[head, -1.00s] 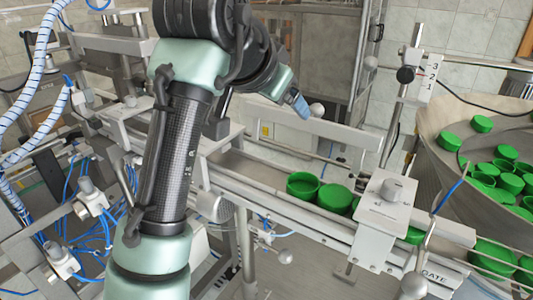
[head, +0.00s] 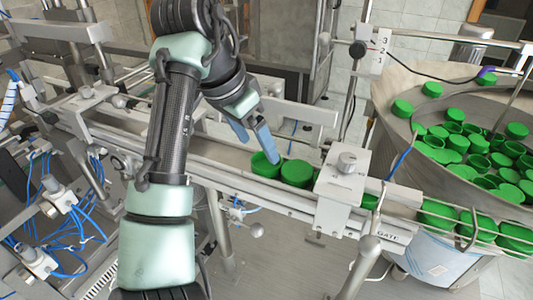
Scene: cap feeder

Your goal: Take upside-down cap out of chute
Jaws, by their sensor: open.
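Two green caps sit side by side in the metal chute (head: 215,152), left of the gate block. The left cap (head: 264,169) has its open, hollow side up in the earlier picture; now a finger covers part of it. The right cap (head: 297,174) shows a closed top. My gripper (head: 258,151) is open, its two blue fingers pointing down just above and behind the left cap. One finger overlaps that cap in the picture; I cannot tell whether it touches. Nothing is seen between the fingers.
The gate block (head: 340,185) with a knob spans the chute right of the caps. More green caps (head: 437,215) line up beyond it. A large feeder bowl (head: 395,125) full of caps stands at right. A metal rail (head: 300,112) runs behind the chute. The chute's left part is empty.

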